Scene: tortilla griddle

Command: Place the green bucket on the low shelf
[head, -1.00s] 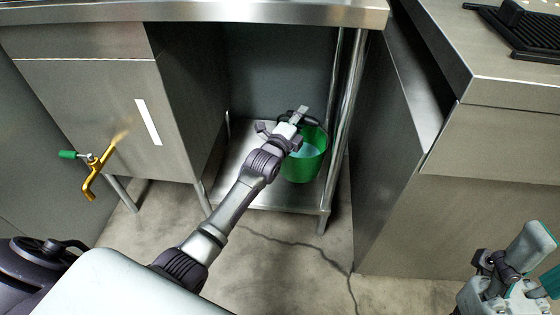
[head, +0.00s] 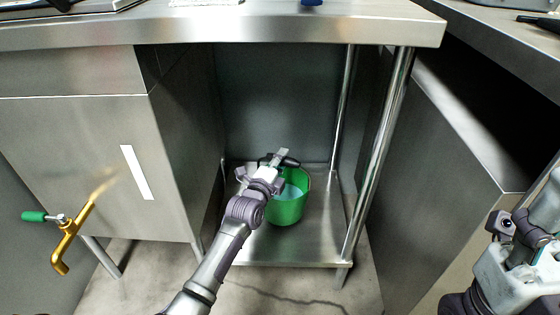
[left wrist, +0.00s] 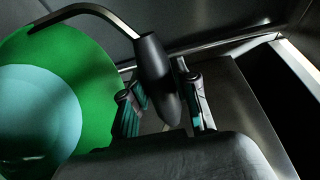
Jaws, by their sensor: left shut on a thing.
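The green bucket (head: 288,207) is upright under the steel table, over the low shelf (head: 318,242). I cannot tell whether its base touches the shelf. Light blue shows inside it. My left gripper (head: 277,161) is at the bucket's rim, shut on its black handle grip. In the left wrist view the handle grip (left wrist: 158,75) passes between the fingers (left wrist: 165,105), with the green bucket (left wrist: 95,65) to the left. Part of the bucket's left side is hidden by my left arm.
Steel legs (head: 381,150) stand right of the bucket, and a steel cabinet (head: 100,150) stands left. A brass tap (head: 72,240) juts out at the left. Another counter (head: 440,150) is at the right. Bare shelf shows right of and in front of the bucket.

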